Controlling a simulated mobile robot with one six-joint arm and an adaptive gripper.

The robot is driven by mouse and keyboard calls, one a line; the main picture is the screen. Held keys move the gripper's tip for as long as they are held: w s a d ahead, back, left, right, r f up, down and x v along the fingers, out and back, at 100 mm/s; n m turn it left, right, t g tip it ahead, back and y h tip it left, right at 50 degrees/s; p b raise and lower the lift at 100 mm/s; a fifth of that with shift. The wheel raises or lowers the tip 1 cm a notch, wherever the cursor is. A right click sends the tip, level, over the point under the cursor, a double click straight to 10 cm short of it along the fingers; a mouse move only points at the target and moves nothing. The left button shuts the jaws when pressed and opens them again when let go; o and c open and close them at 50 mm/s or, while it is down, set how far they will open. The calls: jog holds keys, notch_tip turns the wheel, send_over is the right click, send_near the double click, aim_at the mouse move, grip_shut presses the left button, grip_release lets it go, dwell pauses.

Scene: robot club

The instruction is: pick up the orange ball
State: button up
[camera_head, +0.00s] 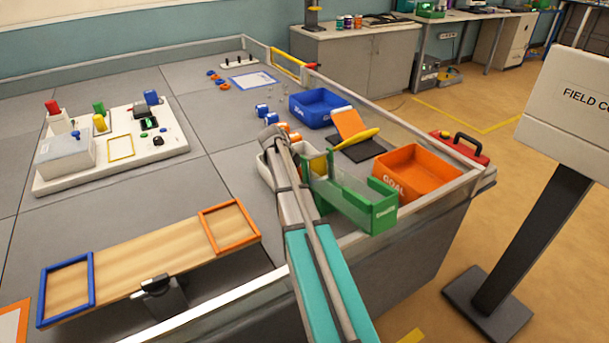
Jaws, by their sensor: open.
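My arm reaches up from the bottom middle, and its grey far end, with my gripper (270,138), is over the table beside a white bin (268,174). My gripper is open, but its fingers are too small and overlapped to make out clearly. Just past the arm's end are small orange pieces (296,137) close to small blue cylinders (262,110). I cannot tell whether one of these orange pieces is the orange ball. No clear ball shows elsewhere, and the arm hides part of the table.
A green bin (372,213) and an orange GOAL bin (430,160) stand right of my arm. A blue bin (317,101) and a yellow item on an orange-and-black stand (352,124) are behind. A wooden seesaw (150,251) and white control board (165,147) are left. A low rim surrounds the table.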

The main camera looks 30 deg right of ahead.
jog(key=c, duration=0.9)
jog(key=shift+r, duration=0.15)
jog(key=shift+c, duration=0.2)
notch_tip(320, 180, up, 10)
jog(key=p, duration=1)
dwell(0.4)
